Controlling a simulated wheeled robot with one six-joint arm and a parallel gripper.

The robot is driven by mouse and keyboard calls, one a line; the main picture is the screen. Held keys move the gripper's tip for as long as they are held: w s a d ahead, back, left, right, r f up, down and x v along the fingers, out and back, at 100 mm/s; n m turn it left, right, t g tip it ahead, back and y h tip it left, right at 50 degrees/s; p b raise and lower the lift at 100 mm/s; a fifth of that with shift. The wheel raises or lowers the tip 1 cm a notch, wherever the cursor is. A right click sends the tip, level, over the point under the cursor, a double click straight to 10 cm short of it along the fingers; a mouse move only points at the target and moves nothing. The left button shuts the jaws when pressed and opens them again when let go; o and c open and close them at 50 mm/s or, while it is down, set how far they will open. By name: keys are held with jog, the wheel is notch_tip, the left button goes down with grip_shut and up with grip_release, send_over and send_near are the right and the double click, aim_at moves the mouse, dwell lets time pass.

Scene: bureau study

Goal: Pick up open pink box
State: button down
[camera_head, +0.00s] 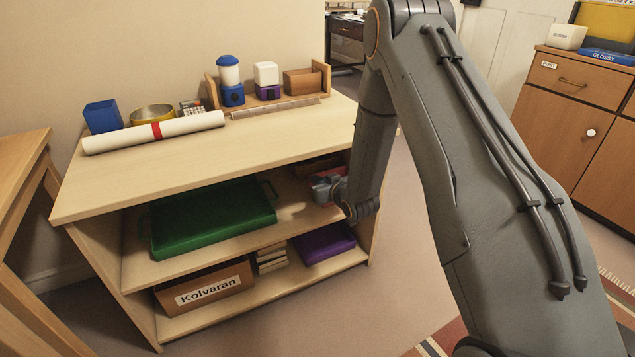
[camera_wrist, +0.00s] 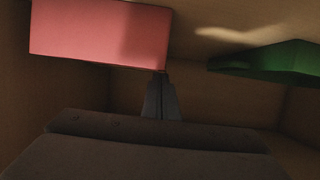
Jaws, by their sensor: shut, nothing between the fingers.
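The pink box (camera_wrist: 98,35) fills the upper left of the wrist view. One flat pink side faces the camera, and a shadow falls across its right part. Its opening is not visible. My gripper (camera_wrist: 162,76) is shut and empty, with its fingertips at the box's lower right corner in that view; I cannot tell whether they touch it. In the head view my gripper (camera_head: 318,188) reaches into the right end of the shelf unit's middle level. My arm and gripper hide most or all of the pink box there.
A green tray (camera_head: 212,218) lies left of my gripper on the same shelf and shows in the wrist view (camera_wrist: 275,62). The shelf unit's top (camera_head: 200,167) is close above. Below are a purple box (camera_head: 324,243) and a Kolvaran box (camera_head: 205,288).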

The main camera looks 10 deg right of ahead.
jog(key=shift+s+f, duration=0.2)
jog(key=shift+f, duration=0.25)
jog(key=shift+s+d, duration=0.1)
jog(key=shift+s, duration=0.05)
jog(key=s+p, duration=0.1)
jog(key=s, duration=0.1)
jog(key=s+d+p, duration=0.1)
jog(key=s+p, duration=0.1)
jog(key=s, duration=0.1)
jog(key=s+d+p, duration=0.1)
jog(key=s+p, duration=0.1)
jog(key=shift+s+d, duration=0.2)
jog(key=shift+s, duration=0.1)
jog(key=shift+s+d+f, duration=0.15)
jog(key=shift+s, duration=0.3)
jog(key=shift+w+r+p, duration=0.1)
jog(key=shift+r+p, duration=0.75)
jog(key=shift+p, duration=0.1)
